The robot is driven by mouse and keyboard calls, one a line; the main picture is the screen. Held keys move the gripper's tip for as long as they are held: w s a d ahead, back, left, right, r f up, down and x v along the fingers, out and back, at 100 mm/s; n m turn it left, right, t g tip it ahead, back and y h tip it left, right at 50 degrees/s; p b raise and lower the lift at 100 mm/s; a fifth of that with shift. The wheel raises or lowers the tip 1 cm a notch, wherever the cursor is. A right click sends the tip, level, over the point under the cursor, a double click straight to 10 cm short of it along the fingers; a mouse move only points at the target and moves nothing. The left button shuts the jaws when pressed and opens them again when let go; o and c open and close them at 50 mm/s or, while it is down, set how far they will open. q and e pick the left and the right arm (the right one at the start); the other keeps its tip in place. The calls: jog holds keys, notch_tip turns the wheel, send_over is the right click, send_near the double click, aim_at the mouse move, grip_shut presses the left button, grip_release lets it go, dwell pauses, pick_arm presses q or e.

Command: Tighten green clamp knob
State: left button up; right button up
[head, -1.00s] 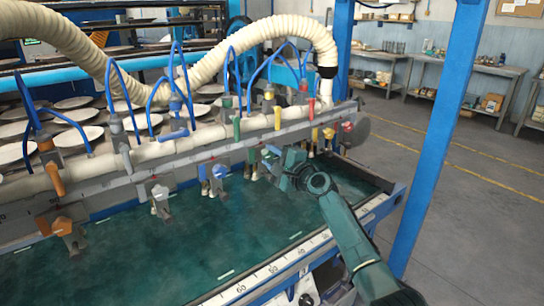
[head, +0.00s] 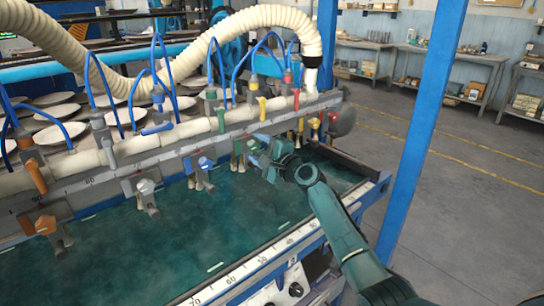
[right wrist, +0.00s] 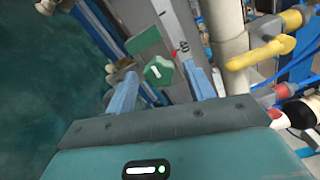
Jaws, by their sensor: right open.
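The green clamp knob (right wrist: 158,72) shows in the right wrist view, a lobed knob with a pale mark, between the two fingers of my right gripper (right wrist: 161,76). The fingers are spread, with visible gaps to either side of the knob. I cannot tell how far the knob is in depth from the fingertips. In the head view my right gripper (head: 266,156) is at the front of the long rail (head: 190,145), near its right part. There the arm and gripper largely hide the knob. My left gripper is not in view.
Other clamps in orange (head: 46,225), white (head: 146,187) and blue (head: 198,163) line the rail. A yellow handle (right wrist: 262,52) sits at the right in the right wrist view. A blue post (head: 420,130) stands right of my arm. The green bed (head: 190,235) is clear.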

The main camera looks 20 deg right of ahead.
jog(key=v, duration=1.2)
jog(key=shift+s+p, duration=0.3)
jog(key=shift+p, duration=0.05)
jog(key=shift+d, duration=0.15)
jog(key=s+a+f+n+g+h, duration=0.1)
jog(key=s+a+f+n+g, duration=0.15)
jog(key=s+f+n, duration=0.4)
jog(key=s+a+f+n+g+h, duration=0.1)
jog(key=s+a+f+n+g, duration=0.2)
jog(key=s+f, duration=0.65)
jog(key=s+a+f+n, duration=0.3)
jog(key=s+f+n, duration=0.2)
jog(key=s, duration=0.2)
jog(key=s+a+f+n+h, duration=0.1)
jog(key=s+a+f+n, duration=0.2)
jog(key=s+f+n, duration=0.2)
jog(key=s+g, duration=0.1)
jog(key=s, duration=0.2)
jog(key=shift+a+f+n, duration=0.15)
jog(key=shift+a+n, duration=0.1)
jog(key=shift+n, duration=0.1)
